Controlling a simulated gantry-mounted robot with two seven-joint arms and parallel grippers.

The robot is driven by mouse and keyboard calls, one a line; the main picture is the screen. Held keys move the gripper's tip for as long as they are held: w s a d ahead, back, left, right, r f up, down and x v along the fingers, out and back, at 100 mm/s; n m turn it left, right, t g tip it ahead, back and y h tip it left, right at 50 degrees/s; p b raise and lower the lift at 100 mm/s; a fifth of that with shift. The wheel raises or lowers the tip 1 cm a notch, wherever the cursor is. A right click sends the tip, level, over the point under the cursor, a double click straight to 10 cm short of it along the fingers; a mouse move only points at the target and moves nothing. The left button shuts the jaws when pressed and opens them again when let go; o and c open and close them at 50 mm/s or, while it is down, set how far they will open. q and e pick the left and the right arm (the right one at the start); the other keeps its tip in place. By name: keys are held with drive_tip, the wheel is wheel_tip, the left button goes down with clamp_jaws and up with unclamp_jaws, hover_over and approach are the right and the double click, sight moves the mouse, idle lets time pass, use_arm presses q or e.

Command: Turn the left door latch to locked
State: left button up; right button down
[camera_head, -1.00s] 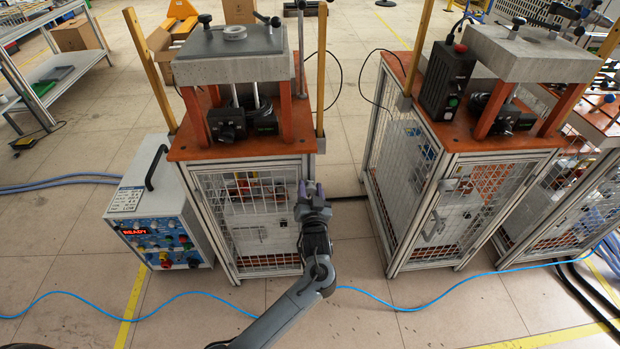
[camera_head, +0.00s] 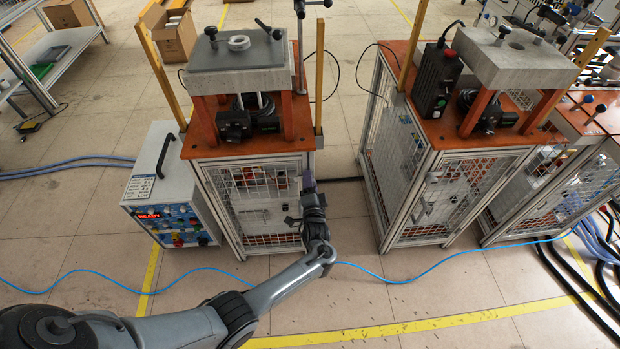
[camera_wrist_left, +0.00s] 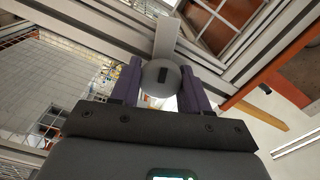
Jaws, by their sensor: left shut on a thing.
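The left door latch (camera_wrist_left: 160,75) shows in the left wrist view as a round grey knob with a dark slot, with a pale flat bar running up from it. My left gripper (camera_wrist_left: 160,90) has its two purple fingers on either side of the knob and is shut on it. In the head view my left gripper (camera_head: 309,184) is at the right edge of the left cabinet's mesh door (camera_head: 255,205). The gripper hides the latch there. My right gripper is in neither view.
A control box (camera_head: 168,190) with a red display stands left of the left cabinet. A second mesh cabinet (camera_head: 430,200) stands to the right, across a gap. A blue cable (camera_head: 400,281) crosses the floor in front. Aluminium frame profiles surround the latch closely.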

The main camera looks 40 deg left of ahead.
use_arm(q)
drive_tip(key=shift+m+p, duration=0.6)
drive_tip(key=shift+m, duration=1.1)
drive_tip(key=shift+f, duration=0.1)
drive_tip(key=o, duration=0.9)
drive_tip(key=shift+w, duration=0.1)
drive_tip(key=shift+o, duration=0.2)
drive_tip(key=shift+d, duration=0.1)
drive_tip(key=p+v, duration=0.3)
drive_tip(key=v, duration=0.7)
drive_tip(key=shift+s+d+p, duration=0.25)
drive_tip(key=shift+s+p, duration=0.05)
